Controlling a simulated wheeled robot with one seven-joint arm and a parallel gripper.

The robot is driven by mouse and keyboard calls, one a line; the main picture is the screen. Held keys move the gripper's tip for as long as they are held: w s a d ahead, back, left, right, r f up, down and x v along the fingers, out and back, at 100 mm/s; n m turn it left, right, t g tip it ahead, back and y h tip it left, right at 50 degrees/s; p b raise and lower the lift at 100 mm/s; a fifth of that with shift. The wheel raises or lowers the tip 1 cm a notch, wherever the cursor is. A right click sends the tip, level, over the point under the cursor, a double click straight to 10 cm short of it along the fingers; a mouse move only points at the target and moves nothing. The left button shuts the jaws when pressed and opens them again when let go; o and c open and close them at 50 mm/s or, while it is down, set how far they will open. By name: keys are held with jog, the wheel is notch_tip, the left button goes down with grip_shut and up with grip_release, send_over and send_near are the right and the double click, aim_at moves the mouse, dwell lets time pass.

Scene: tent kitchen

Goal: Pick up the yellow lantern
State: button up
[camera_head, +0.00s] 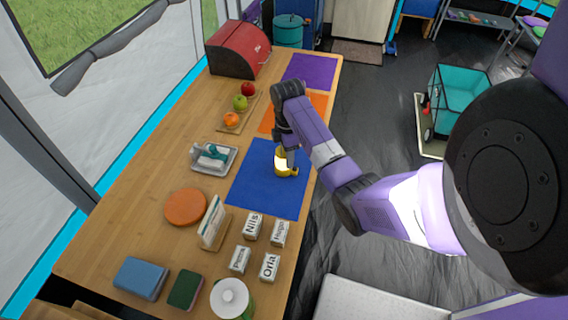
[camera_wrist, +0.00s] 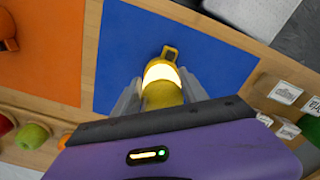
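The yellow lantern (camera_head: 286,163) is small, with a glowing light part, and is over the blue mat (camera_head: 262,196) near the table's right edge. I cannot tell whether its base touches the mat. My gripper (camera_head: 287,150) points down at it from above. In the wrist view the lantern (camera_wrist: 161,84) is between the two grey fingers of my gripper (camera_wrist: 160,88), its yellow loop pointing away. The fingers are close along both its sides. Whether they press on it is not clear. The head view partly hides the lantern's upper part behind my gripper.
An orange mat (camera_head: 309,103) and a purple mat (camera_head: 308,71) lie behind.

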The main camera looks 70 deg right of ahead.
grip_shut()
jog(key=shift+r, duration=0.1)
notch_tip(320, 180, up, 9)
jog(key=shift+f, duration=0.15)
notch_tip(320, 180, up, 11)
jog(key=p, duration=0.7)
